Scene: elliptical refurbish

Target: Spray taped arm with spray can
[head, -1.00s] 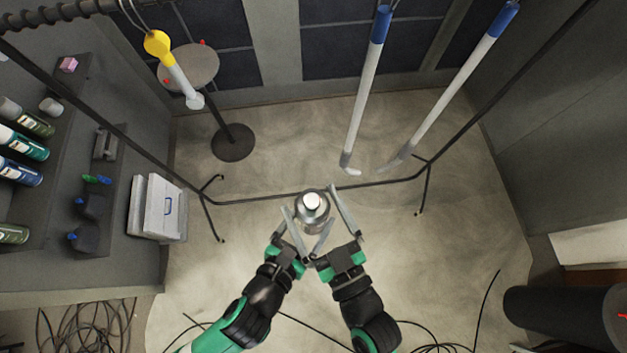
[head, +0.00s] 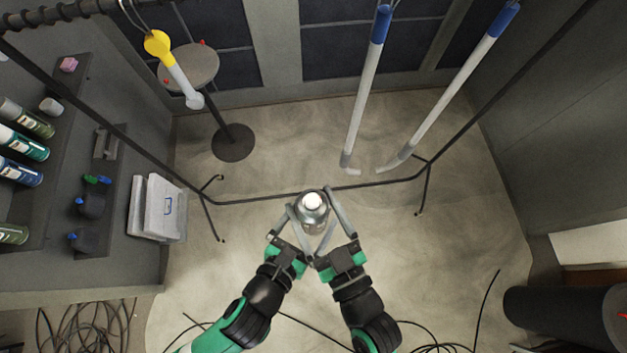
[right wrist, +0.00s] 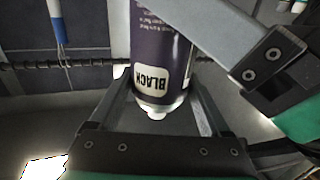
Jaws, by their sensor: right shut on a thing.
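A spray can (head: 313,212) with a pale nozzle on top stands upright between my two grippers. In the right wrist view, the dark can (right wrist: 160,55) has a label reading BLACK. My right gripper (head: 333,215) is shut on it. My left gripper (head: 304,222) has its fingers around the can from the left; the overlap hides whether they grip it. Two white arms with blue upper ends, a middle one (head: 367,90) and a right one (head: 450,90), hang beyond the can. A third arm (head: 178,75), yellow-topped, hangs at the left. Which arm is the taped one is unclear.
A dark frame bar (head: 270,198) runs just behind the can. A round stand (head: 188,68) is at the back left. A shelf (head: 65,150) with several cans lines the left wall, beside a pale case (head: 155,208). Cables lie on the floor at front; mid-floor is open.

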